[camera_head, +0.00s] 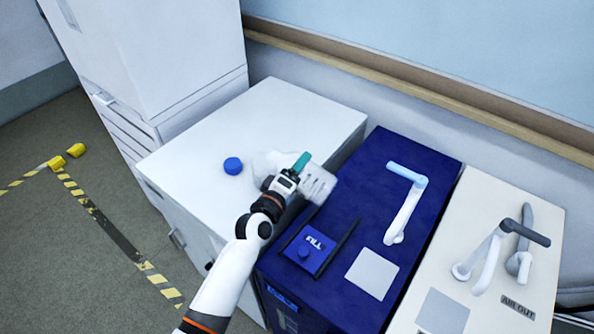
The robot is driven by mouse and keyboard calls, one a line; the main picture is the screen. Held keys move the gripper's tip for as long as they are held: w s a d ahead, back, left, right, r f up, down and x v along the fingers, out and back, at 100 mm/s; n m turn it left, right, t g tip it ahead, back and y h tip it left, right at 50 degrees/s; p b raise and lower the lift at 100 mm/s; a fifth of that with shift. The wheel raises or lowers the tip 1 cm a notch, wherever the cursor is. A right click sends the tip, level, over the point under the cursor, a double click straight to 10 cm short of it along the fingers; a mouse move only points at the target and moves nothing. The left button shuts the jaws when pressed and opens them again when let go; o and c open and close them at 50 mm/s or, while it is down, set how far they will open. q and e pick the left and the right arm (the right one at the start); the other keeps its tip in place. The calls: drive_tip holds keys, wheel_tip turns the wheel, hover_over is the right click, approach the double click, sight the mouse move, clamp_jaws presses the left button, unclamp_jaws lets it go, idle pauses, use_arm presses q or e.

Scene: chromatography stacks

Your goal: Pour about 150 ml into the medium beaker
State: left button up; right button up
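My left arm comes in from the bottom left, and its gripper (303,174) is over the right part of the white cabinet top, near the blue unit. It appears shut on a clear, tilted vessel (319,186) with pale lines on its side. Another pale, see-through shape (266,163) shows just left of the gripper; I cannot tell whether it is a separate vessel. Which one is the medium beaker, and any liquid level, cannot be made out. A blue cap (233,166) lies on the white cabinet top (200,150). My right gripper is not in view.
Right of the cabinet stands a blue unit (365,155) with a FILL panel (308,250), a spout (404,205) and a grey pad (372,273). Further right is a cream AIR OUT unit (548,240) with spouts. A tall white cabinet (165,50) stands at the back left.

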use_arm(q)
drive_tip(key=shift+r, duration=0.25)
drive_tip(key=shift+r+n+p, duration=0.3)
drive_tip(key=shift+n, duration=0.2)
drive_tip(key=shift+r+n+p, duration=0.3)
drive_tip(key=shift+n, duration=0.3)
drive_tip(key=shift+r+p, duration=0.2)
drive_tip(key=shift+p, duration=0.15)
idle(1.2)
idle(0.4)
